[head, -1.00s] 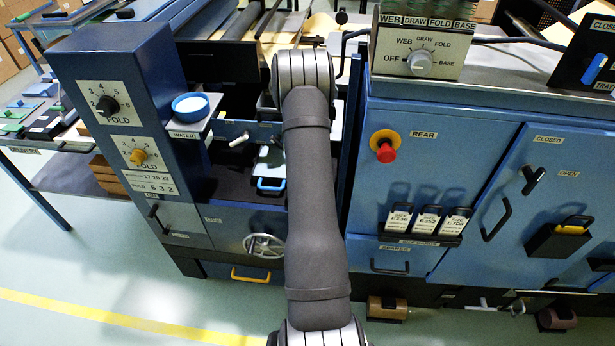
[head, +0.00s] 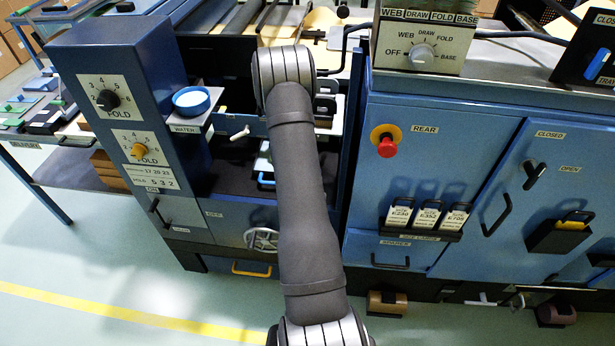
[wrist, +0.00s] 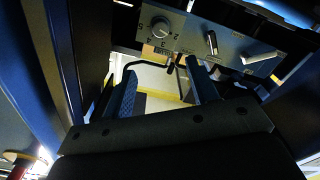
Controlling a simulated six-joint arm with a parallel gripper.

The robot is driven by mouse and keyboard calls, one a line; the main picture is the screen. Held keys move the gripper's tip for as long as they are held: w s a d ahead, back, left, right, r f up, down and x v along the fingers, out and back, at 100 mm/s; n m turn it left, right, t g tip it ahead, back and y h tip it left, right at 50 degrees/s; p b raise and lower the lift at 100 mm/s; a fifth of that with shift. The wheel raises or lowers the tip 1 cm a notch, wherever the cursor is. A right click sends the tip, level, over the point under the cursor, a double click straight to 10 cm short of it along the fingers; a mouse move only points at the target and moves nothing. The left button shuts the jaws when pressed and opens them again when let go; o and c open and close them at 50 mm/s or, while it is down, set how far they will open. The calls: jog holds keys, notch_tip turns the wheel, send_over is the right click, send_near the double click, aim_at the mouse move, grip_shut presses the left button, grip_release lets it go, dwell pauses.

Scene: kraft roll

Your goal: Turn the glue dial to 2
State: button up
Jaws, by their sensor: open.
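In the wrist view a round silver dial (wrist: 160,28) sits on a grey panel, with numbers around it appearing upside down. In the head view my arm hides the gripper and this dial. Two other dials show there on the blue column: a black knob (head: 107,100) and a yellow knob (head: 138,151).
Two levers, one dark (wrist: 211,43) and one pale (wrist: 262,57), stick out beside the dial. A blue wall is close on the left in the wrist view. In the head view a water bowl (head: 191,100) and a red button (head: 387,147) flank my arm.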

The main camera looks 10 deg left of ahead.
jog(key=shift+w, duration=0.1)
jog(key=w, duration=1.7)
jog(key=shift+f, duration=0.1)
jog(key=s+m, duration=0.6)
jog(key=s, duration=0.9)
dwell(2.0)
jog(key=w+n, duration=0.3)
jog(key=w, duration=1.2)
